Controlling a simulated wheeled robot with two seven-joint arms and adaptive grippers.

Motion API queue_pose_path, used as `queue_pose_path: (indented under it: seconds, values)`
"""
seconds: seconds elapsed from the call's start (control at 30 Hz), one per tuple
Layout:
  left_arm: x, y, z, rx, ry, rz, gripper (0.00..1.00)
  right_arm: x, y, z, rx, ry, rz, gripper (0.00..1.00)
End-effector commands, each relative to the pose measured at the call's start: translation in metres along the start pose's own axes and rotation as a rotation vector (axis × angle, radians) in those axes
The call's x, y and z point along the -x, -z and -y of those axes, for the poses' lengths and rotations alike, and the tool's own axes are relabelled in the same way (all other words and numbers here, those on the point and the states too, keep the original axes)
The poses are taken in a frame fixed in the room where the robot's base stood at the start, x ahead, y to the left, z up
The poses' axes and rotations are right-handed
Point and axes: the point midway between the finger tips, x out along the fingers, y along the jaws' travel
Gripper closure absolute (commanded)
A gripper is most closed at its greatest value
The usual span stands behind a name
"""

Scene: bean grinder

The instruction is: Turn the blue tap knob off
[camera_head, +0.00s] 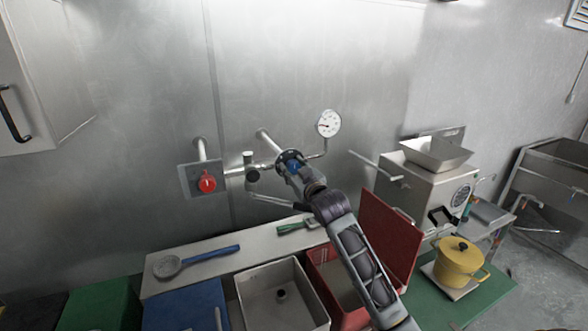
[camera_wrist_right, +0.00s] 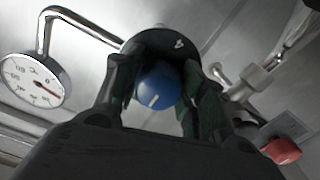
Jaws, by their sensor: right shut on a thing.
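The blue tap knob (camera_wrist_right: 158,85) sits in front of a round dark plate (camera_wrist_right: 172,45) on the wall piping. My right gripper (camera_wrist_right: 160,100) has a finger on each side of the knob and is shut on it. A pale pointer line on the knob is visible in the right wrist view. In the head view the knob (camera_head: 291,166) is mostly covered by my right gripper (camera_head: 296,168), whose arm comes up from the lower right. My left gripper is not in view.
A pressure gauge (camera_head: 328,123) is right of the knob, and a red knob (camera_head: 207,182) on a grey box is left. Below are a sink (camera_head: 281,292), a red box with raised lid (camera_head: 388,240), a grinder (camera_head: 430,185) and a yellow pot (camera_head: 460,262).

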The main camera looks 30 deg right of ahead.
Motion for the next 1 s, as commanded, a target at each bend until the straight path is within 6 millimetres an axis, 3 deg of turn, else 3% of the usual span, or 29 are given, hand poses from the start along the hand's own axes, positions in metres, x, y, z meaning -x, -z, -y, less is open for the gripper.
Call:
queue_pose_path:
  seconds: [0.47,0.5,0.63,1.0]
  values:
    - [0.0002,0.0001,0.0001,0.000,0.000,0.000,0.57,-0.0002,-0.0026,0.0011,-0.020,0.002,0.005,0.83]
    - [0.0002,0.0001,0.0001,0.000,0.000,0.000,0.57,-0.0002,-0.0025,0.0011,-0.020,0.002,0.005,0.54]
    - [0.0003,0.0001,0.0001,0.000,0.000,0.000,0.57,-0.0001,-0.0018,0.0008,-0.019,0.001,0.003,0.37]
    - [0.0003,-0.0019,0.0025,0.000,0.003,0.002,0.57,0.0004,-0.0007,0.0002,-0.018,0.000,0.001,0.37]
